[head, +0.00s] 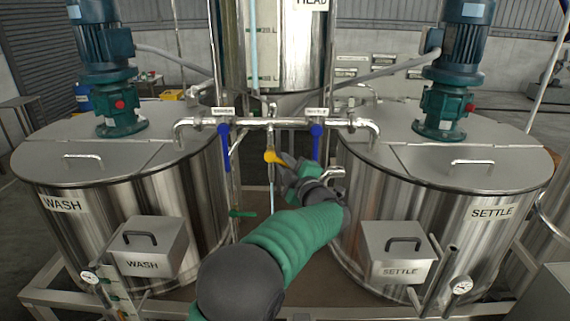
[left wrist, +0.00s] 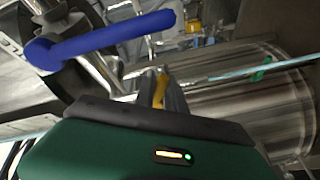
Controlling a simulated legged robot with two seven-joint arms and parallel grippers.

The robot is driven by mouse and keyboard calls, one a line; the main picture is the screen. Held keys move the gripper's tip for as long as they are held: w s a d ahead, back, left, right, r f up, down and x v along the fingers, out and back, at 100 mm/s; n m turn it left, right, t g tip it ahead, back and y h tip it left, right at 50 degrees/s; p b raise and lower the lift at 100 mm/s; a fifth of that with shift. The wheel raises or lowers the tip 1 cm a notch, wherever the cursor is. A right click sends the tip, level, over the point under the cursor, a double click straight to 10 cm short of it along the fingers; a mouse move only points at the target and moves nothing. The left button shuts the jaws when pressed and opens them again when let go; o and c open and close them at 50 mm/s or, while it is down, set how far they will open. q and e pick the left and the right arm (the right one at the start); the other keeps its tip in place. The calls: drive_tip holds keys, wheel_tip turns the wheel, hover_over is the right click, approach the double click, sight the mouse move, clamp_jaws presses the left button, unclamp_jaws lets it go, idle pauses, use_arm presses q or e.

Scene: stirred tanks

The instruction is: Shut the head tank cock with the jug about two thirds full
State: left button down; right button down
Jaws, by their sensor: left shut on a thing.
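The head tank (head: 285,45) stands at the back centre, with pipework below it. A yellow cock handle (head: 272,157) sits under the middle of the cross pipe. My left gripper (head: 288,170) reaches up to this handle and is shut on it. The yellow handle also shows between the fingers in the left wrist view (left wrist: 160,90). A thin pale blue line (head: 271,195), like a stream, runs down below the cock. The jug does not show; my arm may hide it. My right gripper is out of view.
The wash tank (head: 190,200) stands left and the settle tank (head: 380,185) right. Blue cock handles (head: 224,145) and (head: 316,140) hang close on either side of the yellow one. A green handle (head: 242,213) sits lower left.

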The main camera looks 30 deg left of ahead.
use_arm(q)
drive_tip(key=shift+r, duration=0.1)
drive_tip(key=n, duration=0.1)
drive_tip(key=r+n+h+p, duration=0.1)
drive_tip(key=n, duration=0.1)
drive_tip(key=shift+w+d+r+g, duration=0.1)
drive_tip(key=shift+d+r+g, duration=0.1)
drive_tip(key=shift+r+g, duration=0.1)
drive_tip(key=shift+r+n+h, duration=0.1)
drive_tip(key=shift+n+h, duration=0.3)
drive_tip(key=shift+n, duration=0.2)
drive_tip(key=c, duration=1.6)
unclamp_jaws()
drive_tip(key=shift+o, duration=1)
drive_tip(key=shift+d, duration=0.15)
